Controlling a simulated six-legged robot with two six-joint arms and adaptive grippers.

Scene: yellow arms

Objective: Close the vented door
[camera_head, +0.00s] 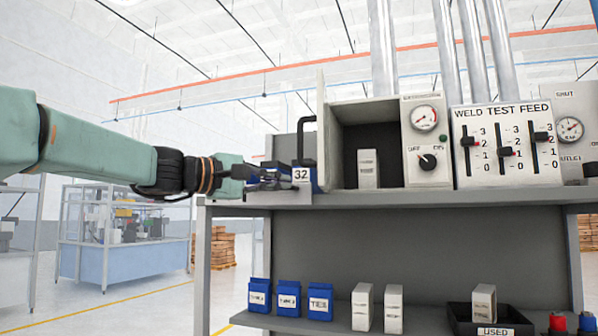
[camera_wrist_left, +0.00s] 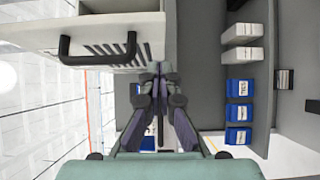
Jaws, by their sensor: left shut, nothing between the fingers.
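The vented door (camera_head: 320,125) stands open at the left side of the grey cabinet (camera_head: 388,112), seen almost edge-on in the head view. Its black handle (camera_head: 304,140) sticks out to the left. In the left wrist view the door's slatted face (camera_wrist_left: 112,24) and dark handle (camera_wrist_left: 97,57) fill the upper left. My left gripper (camera_head: 290,177) is shut and empty, near the door's lower edge and below the handle. In the wrist view its fingertips (camera_wrist_left: 159,70) lie beside the door's edge; I cannot tell whether they touch it. My right gripper is out of view.
A white box (camera_head: 367,168) stands inside the open cabinet. Gauges and the slider panel (camera_head: 506,145) stand to the right. Blue and white boxes line the lower shelf.

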